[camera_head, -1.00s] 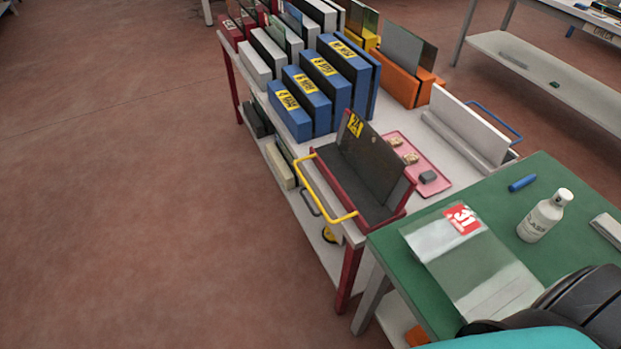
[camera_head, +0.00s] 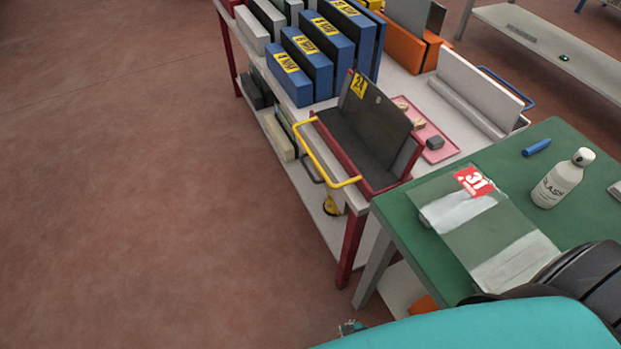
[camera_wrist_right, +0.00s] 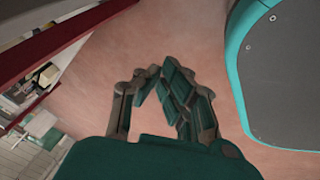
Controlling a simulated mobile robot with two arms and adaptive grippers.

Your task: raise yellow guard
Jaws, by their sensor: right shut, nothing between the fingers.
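The yellow guard (camera_head: 322,158) is a bent yellow bar on the front left side of a red-edged tray (camera_head: 398,178) on the long rack table. A dark panel with a yellow 24 label (camera_head: 368,115) leans in that tray. My right gripper (camera_wrist_right: 163,75) shows in the right wrist view with its fingers together and nothing held, over bare reddish floor and apart from the guard. A small part of what may be a gripper shows at the bottom edge of the head view. My left gripper is not in view.
A green-topped table (camera_head: 407,215) stands at the right with a labelled glass sheet (camera_head: 460,234), a white bottle (camera_head: 559,181) and a blue marker (camera_head: 536,147). The floor (camera_head: 130,180) at left is clear.

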